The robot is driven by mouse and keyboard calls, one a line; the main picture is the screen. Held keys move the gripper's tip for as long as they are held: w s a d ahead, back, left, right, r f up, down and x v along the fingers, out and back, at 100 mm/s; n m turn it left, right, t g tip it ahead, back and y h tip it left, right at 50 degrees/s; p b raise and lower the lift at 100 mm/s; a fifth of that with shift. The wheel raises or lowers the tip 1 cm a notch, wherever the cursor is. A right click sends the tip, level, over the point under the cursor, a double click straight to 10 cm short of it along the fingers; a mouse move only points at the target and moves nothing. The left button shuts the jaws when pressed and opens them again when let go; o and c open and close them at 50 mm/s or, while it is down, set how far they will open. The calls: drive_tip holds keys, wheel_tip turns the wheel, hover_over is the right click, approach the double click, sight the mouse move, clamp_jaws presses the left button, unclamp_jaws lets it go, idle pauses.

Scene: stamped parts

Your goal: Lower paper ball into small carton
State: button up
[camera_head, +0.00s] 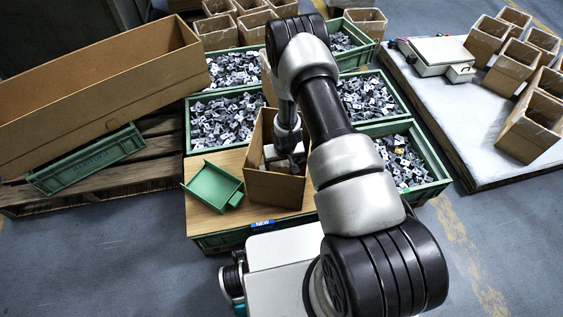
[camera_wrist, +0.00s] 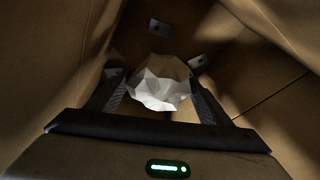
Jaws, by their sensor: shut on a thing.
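The paper ball (camera_wrist: 158,88) is white and crumpled, with flat facets. In the wrist view it sits between the two dark fingers of my gripper (camera_wrist: 160,97), which is shut on it. The small carton (camera_head: 273,188) is an open brown cardboard box on the wooden top of the work stand. My gripper (camera_head: 284,160) reaches down into its opening. In the wrist view the carton's walls (camera_wrist: 60,60) surround the gripper and ball. Grey metal parts (camera_wrist: 160,28) lie on the carton's floor beyond the ball. The head view does not clearly show the ball.
A green scoop tray (camera_head: 213,187) lies left of the carton. Green crates of stamped parts (camera_head: 228,118) stand behind and right of it. A long cardboard box (camera_head: 100,85) is at left. More cartons (camera_head: 535,125) and a scale (camera_head: 440,55) stand on the right pallet.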

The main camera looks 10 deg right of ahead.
drive_tip(key=o, duration=1.1)
drive_tip(key=p+v, duration=0.5)
drive_tip(key=v, duration=1.2)
drive_tip(key=shift+r, duration=0.2)
